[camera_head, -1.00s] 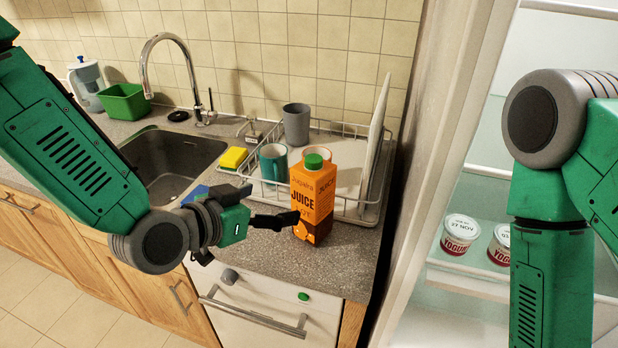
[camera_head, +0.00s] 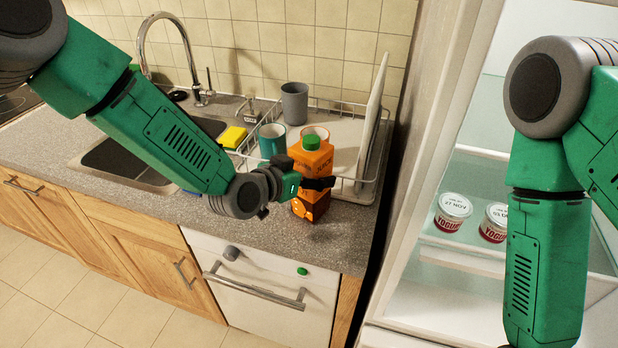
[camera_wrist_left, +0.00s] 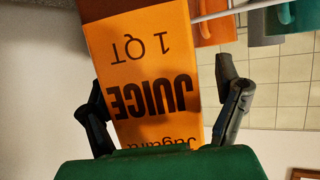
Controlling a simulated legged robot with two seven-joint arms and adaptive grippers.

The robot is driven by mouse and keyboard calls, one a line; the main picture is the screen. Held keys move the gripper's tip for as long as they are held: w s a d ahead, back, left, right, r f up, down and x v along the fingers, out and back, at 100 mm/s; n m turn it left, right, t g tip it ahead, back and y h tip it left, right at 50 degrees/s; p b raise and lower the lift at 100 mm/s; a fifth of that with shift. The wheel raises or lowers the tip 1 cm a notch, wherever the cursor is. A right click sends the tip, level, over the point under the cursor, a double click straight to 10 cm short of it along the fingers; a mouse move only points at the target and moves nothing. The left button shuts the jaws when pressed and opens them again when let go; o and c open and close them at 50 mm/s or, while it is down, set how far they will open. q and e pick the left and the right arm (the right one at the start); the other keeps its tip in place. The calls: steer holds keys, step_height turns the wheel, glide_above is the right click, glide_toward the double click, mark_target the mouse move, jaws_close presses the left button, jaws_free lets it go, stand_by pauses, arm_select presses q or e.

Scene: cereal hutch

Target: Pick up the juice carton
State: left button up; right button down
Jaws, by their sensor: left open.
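The orange juice carton (camera_head: 312,160) with a green cap stands upright on the grey counter, in front of the dish rack. My left gripper (camera_head: 309,184) is at the carton's front, with a dark finger across its face and its palm close to the carton's left side. In the left wrist view the carton (camera_wrist_left: 145,75) appears upside down between the two fingers of my left gripper (camera_wrist_left: 165,105). The fingers are open, with a clear gap to the finger on the right. My right arm shows at the right, but its gripper is out of view.
A wire dish rack (camera_head: 368,190) with cups and a white board stands behind the carton. A yellow sponge (camera_head: 232,137) lies by the sink (camera_head: 110,160). Yogurt tubs (camera_head: 453,212) sit in the open fridge at right. The counter's front right is bare.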

mark_target(312, 138)
arm_select(q)
steer(key=shift+d, duration=0.45)
steer(key=c, duration=1.7)
steer(key=shift+w+a+r, duration=0.1)
steer(key=shift+w+a, duration=0.05)
arm_select(e)
steer(key=shift+d, duration=0.15)
arm_select(q)
steer(key=shift+r, duration=0.3)
step_height(312, 138, up, 10)
steer(key=shift+f+b, duration=0.25)
steer(key=shift+b, duration=0.4)
arm_select(e)
steer(key=shift+f, duration=0.65)
arm_select(q)
steer(key=shift+f, duration=0.1)
arm_select(e)
steer(key=shift+s, duration=0.1)
